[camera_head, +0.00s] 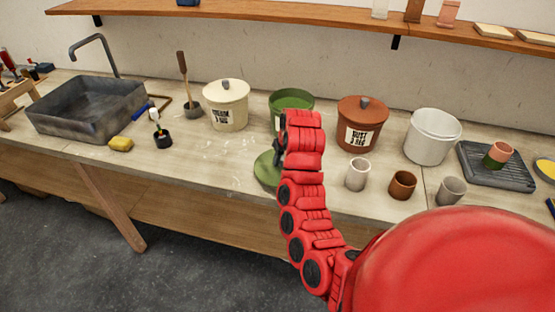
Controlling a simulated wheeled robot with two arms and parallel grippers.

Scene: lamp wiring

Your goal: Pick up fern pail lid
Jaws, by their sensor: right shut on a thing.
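The fern pail (293,99) is a green open-topped pail at the back of the counter, partly hidden behind my right arm. The fern pail lid (265,173) is a green disc in front of it, near the counter's front edge. My right gripper (277,157) is shut on the lid at its upper right side; the arm hides part of both the lid and the jaws. Whether the lid touches the counter, I cannot tell. My left gripper is not in view.
A lidded cream pail (226,110) stands left of the fern pail, a lidded rust pail (361,129) and an open white pail (432,140) right. Several cups, including a brown cup (403,186), line the front right. A grey sink (88,112) is far left.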

